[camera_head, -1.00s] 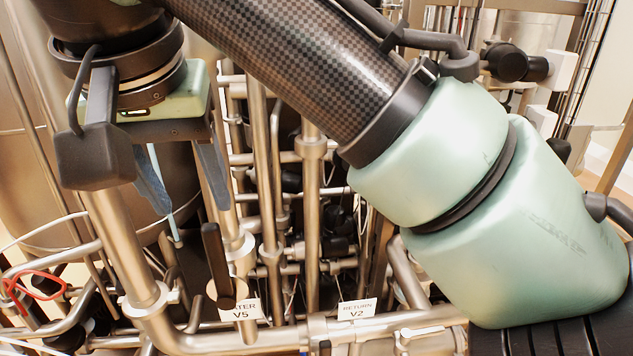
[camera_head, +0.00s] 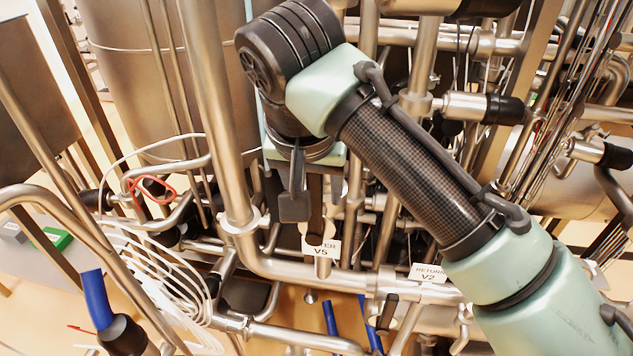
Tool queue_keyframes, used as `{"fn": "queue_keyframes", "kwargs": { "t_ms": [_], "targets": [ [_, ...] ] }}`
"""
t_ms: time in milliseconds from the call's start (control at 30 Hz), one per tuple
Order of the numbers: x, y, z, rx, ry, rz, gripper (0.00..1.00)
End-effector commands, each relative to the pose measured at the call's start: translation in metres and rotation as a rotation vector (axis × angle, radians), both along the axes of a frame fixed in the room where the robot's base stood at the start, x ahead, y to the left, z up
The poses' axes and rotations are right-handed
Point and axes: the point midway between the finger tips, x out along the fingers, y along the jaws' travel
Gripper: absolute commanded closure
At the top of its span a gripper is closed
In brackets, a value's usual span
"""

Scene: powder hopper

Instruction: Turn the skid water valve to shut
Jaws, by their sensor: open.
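The water valve's dark handle (camera_head: 316,212) stands roughly upright in the head view, just above a white tag reading V5 (camera_head: 321,250), whose first word is partly covered. My gripper (camera_head: 304,188) points down over the handle, and the handle's upper end is hidden behind it. My gripper is open. Its fingers are mostly hidden by its own dark camera block and housing, so I cannot tell whether they touch the handle or stand on either side of it.
A second tag, RETURN V2 (camera_head: 428,273), hangs on the same pipe run to the right. Steel pipes (camera_head: 225,120) stand close on the left and behind. A coil of white hose (camera_head: 160,275) and a blue-handled part (camera_head: 97,298) are at lower left.

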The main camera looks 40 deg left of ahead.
Motion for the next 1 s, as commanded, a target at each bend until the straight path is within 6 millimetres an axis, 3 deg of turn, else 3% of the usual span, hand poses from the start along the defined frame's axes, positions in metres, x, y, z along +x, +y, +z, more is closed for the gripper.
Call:
{"fn": "queue_keyframes", "kwargs": {
  "t_ms": [133, 433, 1000],
  "targets": [
    [0.0002, -0.0001, 0.0000, 0.000, 0.000, -0.001, 0.46],
    [0.0000, -0.0001, 0.0005, 0.001, -0.001, -0.001, 1.00],
    [0.0000, -0.0001, 0.0011, 0.001, -0.001, -0.001, 1.00]
  ]
}}
